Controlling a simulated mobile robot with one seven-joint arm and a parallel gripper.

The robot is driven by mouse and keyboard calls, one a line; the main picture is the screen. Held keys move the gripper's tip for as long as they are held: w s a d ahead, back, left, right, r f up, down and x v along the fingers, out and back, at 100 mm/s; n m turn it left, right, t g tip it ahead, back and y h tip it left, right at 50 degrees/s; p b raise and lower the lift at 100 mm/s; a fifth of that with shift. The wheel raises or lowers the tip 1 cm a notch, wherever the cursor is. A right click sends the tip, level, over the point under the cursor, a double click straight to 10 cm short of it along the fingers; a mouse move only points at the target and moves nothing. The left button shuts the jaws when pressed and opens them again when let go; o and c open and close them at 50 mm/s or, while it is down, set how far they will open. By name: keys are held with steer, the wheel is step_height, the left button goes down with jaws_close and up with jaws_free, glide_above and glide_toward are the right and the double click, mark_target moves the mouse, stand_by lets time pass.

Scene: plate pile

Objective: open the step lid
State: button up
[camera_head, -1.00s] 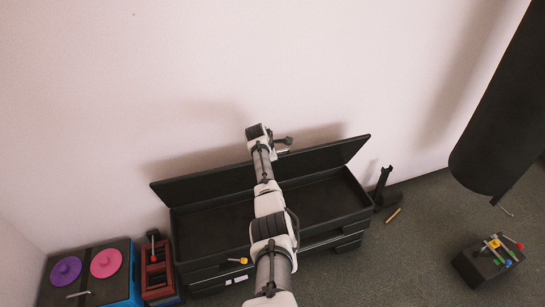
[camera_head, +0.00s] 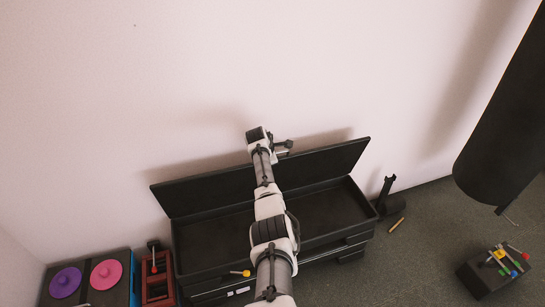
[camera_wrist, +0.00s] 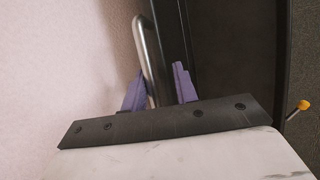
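The step lid (camera_head: 215,190) is the long black panel at the back of a black box (camera_head: 205,265); it stands raised, near the wall, and the box's inside shows. My gripper (camera_head: 286,147) is at the lid's upper edge in the head view, small and partly hidden by my arm. In the wrist view my gripper (camera_wrist: 160,90) has two purple fingers apart, on either side of a metal bar handle (camera_wrist: 149,50) beside the black lid (camera_wrist: 178,45). A gap shows between the bar and the right finger; I cannot tell whether the left finger touches it.
A blue-sided black box with purple and pink discs (camera_head: 107,274) and a red frame (camera_head: 158,287) stand left. A black stand (camera_head: 387,193) and wooden stick (camera_head: 397,225) lie right of the box. A black block with coloured pegs (camera_head: 485,275) and a hanging black cylinder (camera_head: 500,130) are farther right.

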steer(key=shift+s+r, duration=0.1)
stand_by(0.3)
steer(key=v, duration=1.3)
steer(key=shift+r+b, duration=0.25)
steer(key=shift+b, duration=0.15)
steer(key=shift+s+a, duration=0.1)
